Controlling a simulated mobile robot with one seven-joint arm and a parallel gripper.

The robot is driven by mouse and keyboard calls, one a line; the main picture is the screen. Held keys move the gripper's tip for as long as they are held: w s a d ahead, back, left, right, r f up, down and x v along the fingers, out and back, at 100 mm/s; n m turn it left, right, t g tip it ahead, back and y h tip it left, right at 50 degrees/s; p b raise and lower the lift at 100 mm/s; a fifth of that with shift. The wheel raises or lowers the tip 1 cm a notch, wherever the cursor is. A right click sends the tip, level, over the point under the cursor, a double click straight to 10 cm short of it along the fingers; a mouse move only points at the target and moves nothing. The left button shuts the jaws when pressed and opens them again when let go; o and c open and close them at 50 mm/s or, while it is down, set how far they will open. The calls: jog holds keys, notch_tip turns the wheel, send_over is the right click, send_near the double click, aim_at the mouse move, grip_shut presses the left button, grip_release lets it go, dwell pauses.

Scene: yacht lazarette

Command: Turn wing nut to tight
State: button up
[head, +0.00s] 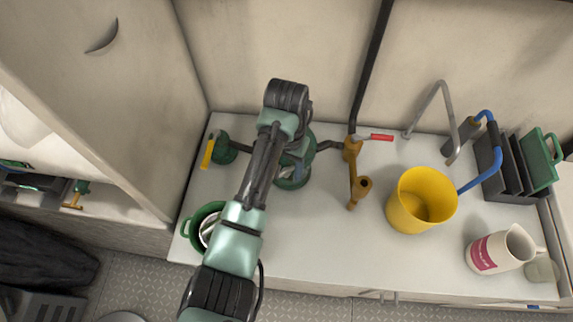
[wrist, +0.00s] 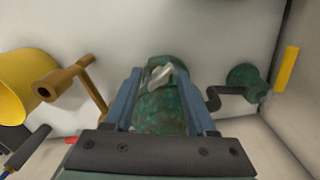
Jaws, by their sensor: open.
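The wing nut (wrist: 160,75) is a small silver-grey piece with raised wings on top of a mottled green body (wrist: 160,110) in the wrist view. My gripper (wrist: 159,70) has its two blue fingers apart, one on each side of the wing nut and green body. I cannot tell whether either finger touches the nut. In the head view the green body (head: 293,182) stands on the white counter, partly covered by my arm.
Left of the body is a green valve (head: 224,146) with a yellow handle (head: 207,153). Right are bronze piping (head: 352,150), a red handle (head: 375,137), a yellow bucket (head: 412,210) and a white jug (head: 500,250). A green pot (head: 187,228) stands at the front left. Counter front centre is clear.

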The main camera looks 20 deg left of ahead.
grip_shut()
jog(key=shift+r, duration=0.1)
dwell(0.3)
jog(key=shift+r+m+p, duration=0.15)
jog(key=shift+m+p, duration=0.65)
jog(key=shift+m, duration=0.1)
jog(key=shift+m+p, duration=0.6)
jog(key=shift+m, duration=0.8)
jog(key=shift+f, duration=0.2)
grip_release()
